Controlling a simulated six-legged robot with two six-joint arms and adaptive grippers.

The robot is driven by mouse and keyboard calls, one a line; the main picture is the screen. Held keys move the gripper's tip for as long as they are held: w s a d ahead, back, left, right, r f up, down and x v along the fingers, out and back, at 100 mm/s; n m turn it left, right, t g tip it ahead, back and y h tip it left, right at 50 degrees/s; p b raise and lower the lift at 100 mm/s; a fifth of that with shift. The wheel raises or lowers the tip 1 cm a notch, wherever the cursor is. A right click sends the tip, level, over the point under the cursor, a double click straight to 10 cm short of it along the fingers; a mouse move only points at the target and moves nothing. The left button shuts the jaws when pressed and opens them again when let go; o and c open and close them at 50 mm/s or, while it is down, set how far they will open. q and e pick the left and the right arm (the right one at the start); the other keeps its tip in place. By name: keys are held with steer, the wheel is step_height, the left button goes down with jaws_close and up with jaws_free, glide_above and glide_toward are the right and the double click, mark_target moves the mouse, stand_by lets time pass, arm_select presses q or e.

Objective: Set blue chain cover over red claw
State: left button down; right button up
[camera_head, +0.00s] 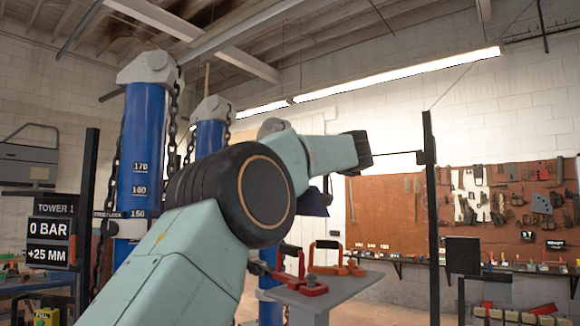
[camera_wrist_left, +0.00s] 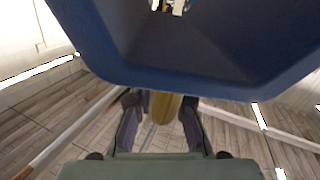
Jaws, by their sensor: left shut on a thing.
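My left gripper (camera_wrist_left: 160,104) is shut on a yellow grip piece (camera_wrist_left: 161,110), with a dark finger on either side. The blue chain cover (camera_wrist_left: 205,84), a hollow dark blue shell, fills the top of the left wrist view just beyond the fingers. In the head view a small dark blue part of it (camera_head: 315,205) shows behind my left arm, above the grey stand. Red claw-like pieces (camera_head: 302,286) lie on that stand; I cannot tell exactly which is the red claw. The left fingers are hidden there. My right gripper does not show.
The grey stand (camera_head: 338,287) also bears an orange-red handled piece (camera_head: 345,268). Blue towers with chains (camera_head: 143,150) rise at the left. Black posts (camera_head: 430,220) stand either side. A tool board (camera_head: 395,215) hangs at the back right. My left arm blocks much of the middle.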

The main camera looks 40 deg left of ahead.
arm_select(q)
steer(key=shift+w+d+f+b, duration=0.1)
steer(key=shift+d+f+b, duration=0.15)
steer(key=shift+f+b, duration=0.25)
steer(key=shift+d+f+b, duration=0.25)
steer(key=shift+f+b, duration=0.05)
steer(key=shift+f, duration=0.4)
steer(key=shift+a+f+b, duration=0.2)
steer(key=shift+f+b, duration=0.2)
steer(key=shift+f, duration=0.3)
steer(key=shift+a+f+b, duration=0.2)
steer(key=shift+f+b, duration=0.15)
steer(key=shift+f, duration=0.3)
steer(key=shift+f+b, duration=1.75)
steer(key=shift+f, duration=1.1)
steer(key=shift+d+f+b, duration=0.3)
steer(key=shift+f+b, duration=0.2)
steer(key=shift+f, duration=0.3)
steer(key=shift+a+f, duration=0.15)
